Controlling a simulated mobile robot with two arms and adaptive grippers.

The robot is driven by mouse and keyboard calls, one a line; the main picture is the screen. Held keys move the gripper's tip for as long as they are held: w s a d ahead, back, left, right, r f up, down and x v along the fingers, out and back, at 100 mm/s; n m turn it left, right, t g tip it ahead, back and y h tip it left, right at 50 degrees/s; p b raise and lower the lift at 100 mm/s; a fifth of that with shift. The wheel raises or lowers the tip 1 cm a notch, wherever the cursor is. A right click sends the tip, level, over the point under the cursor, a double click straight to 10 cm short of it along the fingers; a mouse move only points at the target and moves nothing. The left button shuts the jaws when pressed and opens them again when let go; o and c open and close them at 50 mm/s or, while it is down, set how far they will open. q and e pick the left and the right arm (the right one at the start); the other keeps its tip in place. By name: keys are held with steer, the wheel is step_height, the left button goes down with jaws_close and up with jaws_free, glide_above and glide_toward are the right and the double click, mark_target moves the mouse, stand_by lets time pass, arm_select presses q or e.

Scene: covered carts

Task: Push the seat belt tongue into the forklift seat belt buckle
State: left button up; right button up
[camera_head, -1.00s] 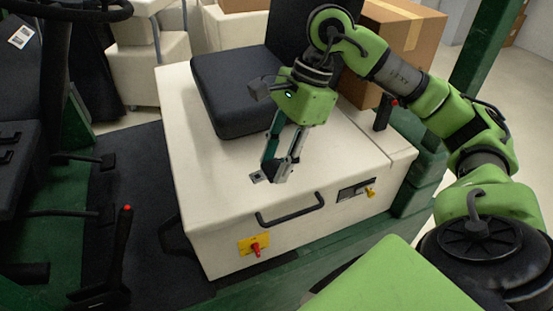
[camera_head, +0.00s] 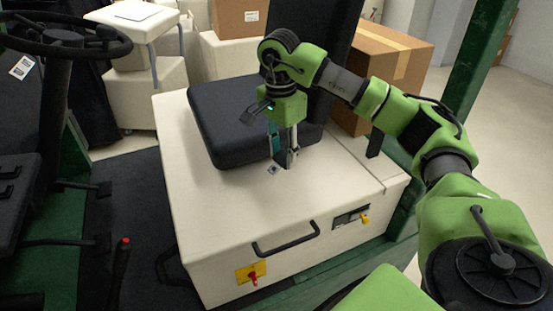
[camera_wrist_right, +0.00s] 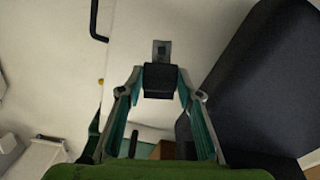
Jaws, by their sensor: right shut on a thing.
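My right gripper (camera_head: 286,158) is shut on the seat belt tongue; it also shows in the wrist view (camera_wrist_right: 161,82). The tongue's black grip (camera_wrist_right: 160,80) is between the fingertips, and its metal plate (camera_wrist_right: 161,50) with a slot sticks out beyond them. In the head view the plate (camera_head: 273,170) shows small and grey over the pale seat box, beside the seat cushion's front edge. The buckle (camera_head: 375,142) appears as a dark upright post right of the seat, its top hidden by my arm. Tongue and buckle are well apart. My left gripper is out of view.
The black seat cushion (camera_head: 235,115) and backrest are close to my right gripper. The pale seat box (camera_head: 220,220) has a black handle (camera_head: 286,240) and a red switch (camera_head: 252,275). Cartons (camera_head: 395,60) stand behind. A green post (camera_head: 482,60) rises at right.

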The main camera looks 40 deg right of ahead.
steer(key=d+r+n+t+h+p, duration=0.1)
steer(key=d+r+n+t+h, duration=0.15)
steer(key=d, duration=0.45)
steer(key=d+r+n+t+h+p, duration=0.15)
steer(key=d+n, duration=0.25)
steer(key=d, duration=0.4)
steer(key=d+r+n+t+h+p, duration=0.1)
steer(key=d+n+t, duration=0.2)
steer(key=d, duration=0.4)
steer(key=s+d+r+n+t+y+p, duration=0.2)
steer(key=s+d+r+n+t, duration=0.3)
steer(key=s+d, duration=0.3)
steer(key=d+r+t, duration=0.1)
steer(key=d, duration=0.1)
steer(key=shift+d+r+y, duration=0.3)
steer(key=shift+d+r, duration=0.05)
steer(key=shift+f+n, duration=0.1)
steer(key=shift+n, duration=0.15)
step_height(320, 180, down, 6)
steer(key=b, duration=0.7)
steer(key=shift+a+r+b, duration=0.1)
steer(key=shift+r+b, duration=0.1)
steer(key=shift+b, duration=0.65)
stand_by(0.8)
steer(key=shift+f+b, duration=1.55)
steer(key=shift+b, duration=0.2)
